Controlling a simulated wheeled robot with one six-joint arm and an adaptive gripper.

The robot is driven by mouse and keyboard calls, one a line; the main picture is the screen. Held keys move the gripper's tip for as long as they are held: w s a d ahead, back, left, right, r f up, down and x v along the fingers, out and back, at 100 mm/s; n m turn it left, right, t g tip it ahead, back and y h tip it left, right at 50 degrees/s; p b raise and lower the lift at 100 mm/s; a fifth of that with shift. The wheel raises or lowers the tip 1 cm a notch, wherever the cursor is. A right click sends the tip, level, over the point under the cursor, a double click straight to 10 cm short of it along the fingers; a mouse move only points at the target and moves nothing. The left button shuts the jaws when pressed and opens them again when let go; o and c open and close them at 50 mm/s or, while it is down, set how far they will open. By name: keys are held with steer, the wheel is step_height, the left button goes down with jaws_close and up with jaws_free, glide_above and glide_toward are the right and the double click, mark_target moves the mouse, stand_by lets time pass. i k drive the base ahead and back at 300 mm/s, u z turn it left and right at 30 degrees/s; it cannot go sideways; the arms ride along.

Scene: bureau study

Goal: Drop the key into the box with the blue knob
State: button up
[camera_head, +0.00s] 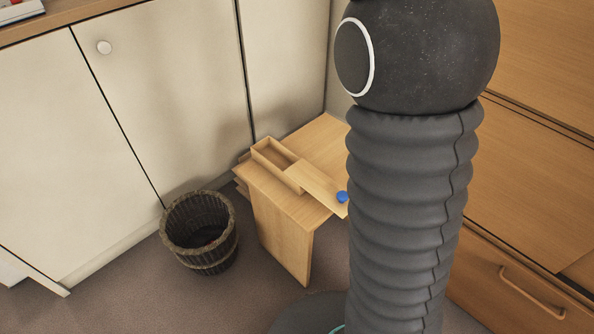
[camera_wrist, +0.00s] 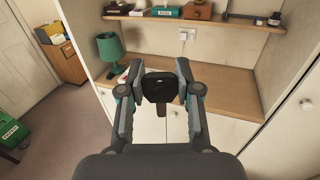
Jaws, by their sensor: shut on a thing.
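A pale wooden box (camera_head: 289,178) lies on a small wooden table in the head view. Its lid (camera_head: 315,187), with a blue knob (camera_head: 342,197), is slid toward the lower right, so the upper-left part of the box is open. No contents show in the open part. In the wrist view my gripper (camera_wrist: 159,79) is shut on the dark key (camera_wrist: 159,92), with its broad head between the fingers and its narrow part pointing down. The gripper and key do not show in the head view. The box does not show in the wrist view.
Pale cupboards (camera_head: 160,90) stand behind. In the wrist view a wooden counter (camera_wrist: 228,92) holds a green lamp (camera_wrist: 113,55), below a shelf (camera_wrist: 205,19) with several small items.

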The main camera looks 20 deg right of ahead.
mark_target(283, 166)
steer(key=k, duration=1)
